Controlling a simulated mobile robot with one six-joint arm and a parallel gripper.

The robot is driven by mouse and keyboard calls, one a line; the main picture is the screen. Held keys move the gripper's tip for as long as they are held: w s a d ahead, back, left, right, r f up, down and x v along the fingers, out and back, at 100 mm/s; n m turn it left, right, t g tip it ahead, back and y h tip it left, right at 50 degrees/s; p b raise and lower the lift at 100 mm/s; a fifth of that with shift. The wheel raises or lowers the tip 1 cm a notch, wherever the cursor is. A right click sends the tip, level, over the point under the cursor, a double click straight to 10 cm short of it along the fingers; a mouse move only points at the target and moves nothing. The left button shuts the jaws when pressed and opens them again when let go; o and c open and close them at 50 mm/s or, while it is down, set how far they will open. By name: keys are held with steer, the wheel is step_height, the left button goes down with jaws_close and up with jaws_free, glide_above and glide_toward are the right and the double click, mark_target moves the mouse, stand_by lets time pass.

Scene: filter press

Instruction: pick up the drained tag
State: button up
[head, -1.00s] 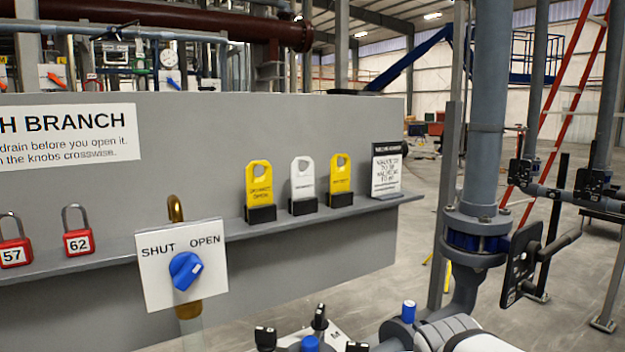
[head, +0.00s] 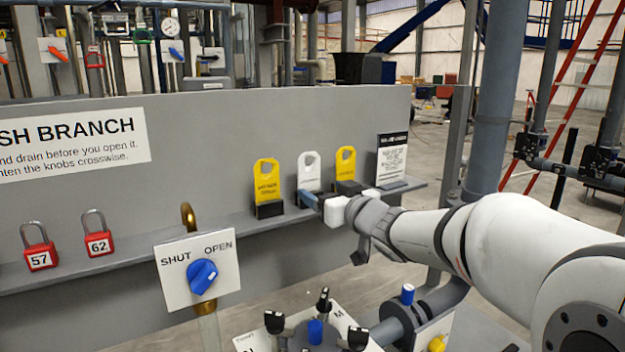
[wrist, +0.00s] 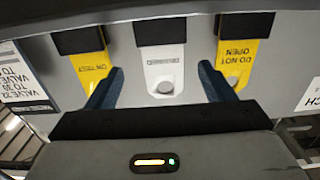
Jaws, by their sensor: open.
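The white tag (head: 309,172) stands upright in a black holder on the grey shelf, between two yellow tags. In the wrist view the white tag (wrist: 163,57) appears upside down, with small print too blurred to read surely and a round hole toward me. My gripper (wrist: 162,70) is open, with one blue finger on each side of the white tag and a gap at both sides.
A yellow DO NOT OPEN tag (head: 267,181) and a yellow ON TEST tag (wrist: 88,66) stand close on either side. A black-and-white sign (head: 391,160) stands at the shelf's right end. Red padlocks (head: 98,243) and a blue SHUT/OPEN knob (head: 202,277) are to the left.

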mark_target(310, 182)
steer(key=p+x, duration=0.1)
steer(key=x, duration=0.3)
steer(key=shift+w+a+r, duration=0.1)
steer(key=shift+w+a, duration=0.05)
steer(key=shift+a, duration=0.1)
steer(key=c, duration=1)
